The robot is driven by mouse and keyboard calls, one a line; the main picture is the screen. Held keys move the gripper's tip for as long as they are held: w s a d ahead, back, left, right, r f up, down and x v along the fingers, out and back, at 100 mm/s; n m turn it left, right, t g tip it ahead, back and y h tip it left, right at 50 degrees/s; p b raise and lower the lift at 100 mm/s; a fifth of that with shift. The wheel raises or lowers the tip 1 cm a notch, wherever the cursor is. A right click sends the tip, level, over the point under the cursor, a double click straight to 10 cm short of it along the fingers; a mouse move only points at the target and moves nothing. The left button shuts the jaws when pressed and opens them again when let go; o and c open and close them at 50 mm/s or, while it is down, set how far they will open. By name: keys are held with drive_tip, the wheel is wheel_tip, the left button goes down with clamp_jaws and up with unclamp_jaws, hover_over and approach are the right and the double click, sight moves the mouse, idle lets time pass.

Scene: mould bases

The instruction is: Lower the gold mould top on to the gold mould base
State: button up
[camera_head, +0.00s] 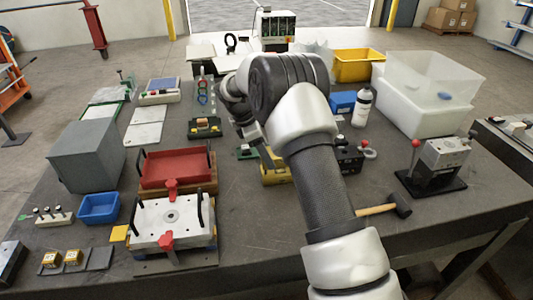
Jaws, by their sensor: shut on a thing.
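A gold piece (275,176) shows on the table in the middle, just left of my arm's forearm and below my gripper. My arm hides much of it, so I cannot separate the gold mould top from the gold mould base. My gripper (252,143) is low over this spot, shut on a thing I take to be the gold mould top. The fingertips and the contact are too small and hidden to tell the gap between top and base.
A red mould tray (178,168) and a silver mould plate (150,222) with red clamps stand to the left. A hammer (378,210), a lever press (440,165) and a white bottle (362,108) are to the right. The front middle of the table is clear.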

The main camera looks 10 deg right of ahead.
drive_tip(key=shift+f+b, duration=0.45)
drive_tip(key=shift+f, duration=0.9)
idle(0.5)
drive_tip(key=o, duration=1.9)
drive_tip(key=shift+c, duration=0.2)
drive_tip(key=shift+f, duration=0.1)
